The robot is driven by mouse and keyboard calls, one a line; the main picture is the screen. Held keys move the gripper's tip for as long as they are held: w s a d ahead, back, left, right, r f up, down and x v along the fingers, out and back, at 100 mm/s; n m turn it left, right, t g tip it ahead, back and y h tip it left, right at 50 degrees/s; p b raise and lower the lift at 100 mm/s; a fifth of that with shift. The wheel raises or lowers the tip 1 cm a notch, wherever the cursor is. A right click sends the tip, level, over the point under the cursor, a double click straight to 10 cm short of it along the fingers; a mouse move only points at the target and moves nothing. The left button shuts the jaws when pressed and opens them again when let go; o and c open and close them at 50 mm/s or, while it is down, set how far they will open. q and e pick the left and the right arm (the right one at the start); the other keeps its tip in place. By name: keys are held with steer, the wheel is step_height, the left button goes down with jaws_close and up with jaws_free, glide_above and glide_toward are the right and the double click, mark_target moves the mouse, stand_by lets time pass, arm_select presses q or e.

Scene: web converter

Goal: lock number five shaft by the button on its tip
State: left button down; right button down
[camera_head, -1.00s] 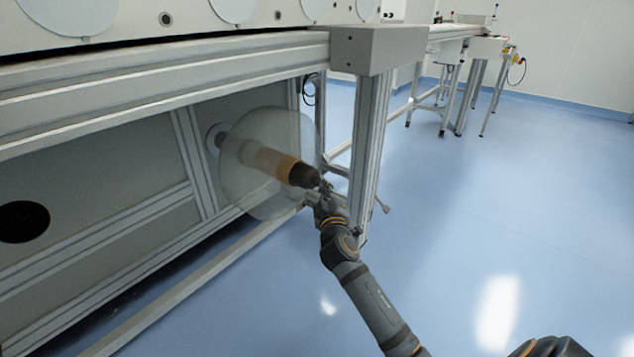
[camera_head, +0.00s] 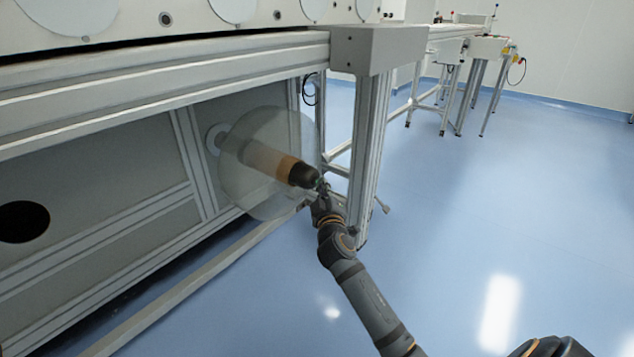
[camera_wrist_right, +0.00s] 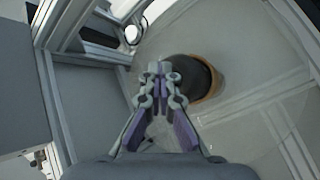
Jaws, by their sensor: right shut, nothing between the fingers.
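A shaft (camera_head: 270,160) sticks out from the machine's lower panel, with a tan core (camera_head: 285,166), a translucent disc (camera_head: 250,195) around it and a dark tip (camera_head: 302,174). My right gripper (camera_head: 319,187) is shut and empty, its fingertips at the end of the dark tip. A small green spot shows there; the button itself is too small to make out. In the right wrist view, the shut fingers (camera_wrist_right: 160,70) point beside the dark tip (camera_wrist_right: 192,72), which partly lies behind them. I cannot tell if they touch. My left gripper is not in view.
The machine's frame post (camera_head: 366,140) stands just right of the shaft. A long beam (camera_head: 180,85) runs above it and a lower rail (camera_head: 190,285) below. A round dark hole (camera_head: 22,222) is in the panel at left. The blue floor (camera_head: 500,220) is clear on the right.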

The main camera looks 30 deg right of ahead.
steer(key=shift+s+d, duration=0.1)
steer(key=shift+s, duration=0.25)
steer(key=s+d, duration=0.2)
steer(key=s, duration=0.3)
steer(key=shift+s+d, duration=0.15)
steer(key=shift+s, duration=0.15)
steer(key=shift+r, duration=0.1)
